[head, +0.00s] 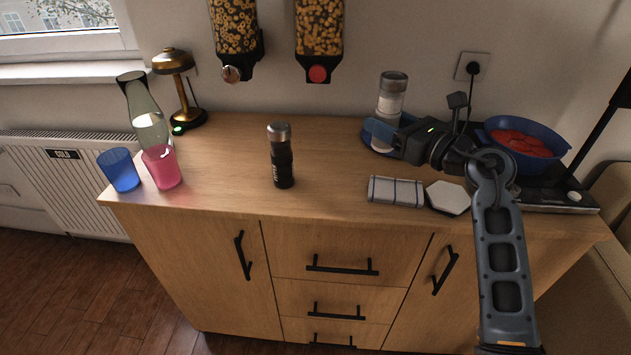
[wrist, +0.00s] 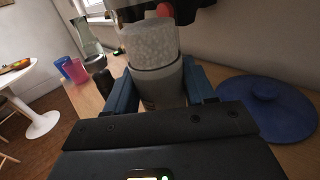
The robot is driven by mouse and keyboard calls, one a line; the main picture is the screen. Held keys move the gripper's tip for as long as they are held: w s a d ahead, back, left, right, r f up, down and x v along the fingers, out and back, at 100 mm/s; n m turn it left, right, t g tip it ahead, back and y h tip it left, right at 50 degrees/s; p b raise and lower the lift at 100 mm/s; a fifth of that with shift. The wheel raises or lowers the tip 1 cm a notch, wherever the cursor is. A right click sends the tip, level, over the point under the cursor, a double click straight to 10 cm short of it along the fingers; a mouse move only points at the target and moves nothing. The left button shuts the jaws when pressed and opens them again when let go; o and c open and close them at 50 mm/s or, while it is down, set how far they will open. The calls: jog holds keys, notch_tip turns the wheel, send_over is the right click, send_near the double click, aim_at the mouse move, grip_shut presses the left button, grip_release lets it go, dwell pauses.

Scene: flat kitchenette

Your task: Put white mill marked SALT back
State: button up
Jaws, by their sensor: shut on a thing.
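The white salt mill (head: 391,98) has a clear upper body full of pale grains and a grey end. It is upright at the right of the counter, near the wall. My gripper (head: 385,129) is shut on it low down. In the wrist view the blue fingers (wrist: 158,88) stand on both sides of the mill (wrist: 152,50). The SALT marking cannot be read. A black mill with a silver top (head: 281,158) stands upright mid-counter.
A blue lid (wrist: 270,115) lies beside the mill. Cups and a carafe (head: 146,115) stand left. Cereal dispensers (head: 319,30) hang above. Counter around the black mill is clear.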

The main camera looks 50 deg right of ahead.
jog(key=shift+d+f, duration=0.1)
jog(key=shift+d, duration=0.15)
jog(key=shift+w+a+f+b, duration=0.25)
jog(key=shift+w+a+f, duration=1.05)
jog(key=shift+f, duration=0.45)
jog(key=shift+w+a+f+b, duration=0.2)
jog(key=shift+w+a+f, duration=0.9)
jog(key=shift+w+f, duration=0.6)
jog(key=shift+w+a+f+b, duration=0.25)
jog(key=shift+w+a+f, duration=1)
jog(key=shift+f, duration=0.6)
jog(key=shift+f, duration=0.1)
jog(key=o, duration=1.3)
jog(key=shift+c, duration=0.2)
